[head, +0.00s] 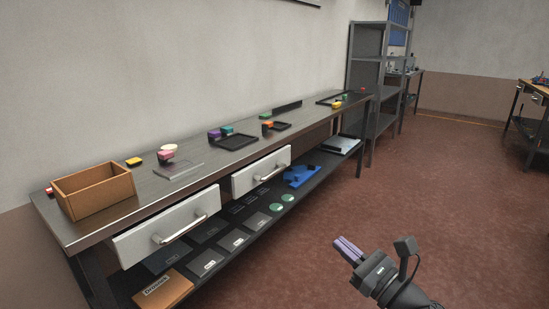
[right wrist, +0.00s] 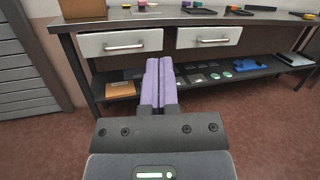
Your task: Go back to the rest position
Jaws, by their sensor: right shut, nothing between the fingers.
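My right gripper (head: 348,250) is in the lower right of the head view, over the open floor and apart from the workbench. Its purple fingers are shut together with nothing between them. The same fingers show in the middle of the right wrist view (right wrist: 159,82), pointing toward the bench front. My left gripper shows in neither view.
The long workbench (head: 143,214) stands along the wall, with two white drawers (head: 168,227) (head: 261,171). A wooden box (head: 95,190) and several small coloured items sit on top. Its lower shelf holds flat items. A grey shelf unit (head: 367,50) stands beyond. The red floor (head: 290,260) is clear.

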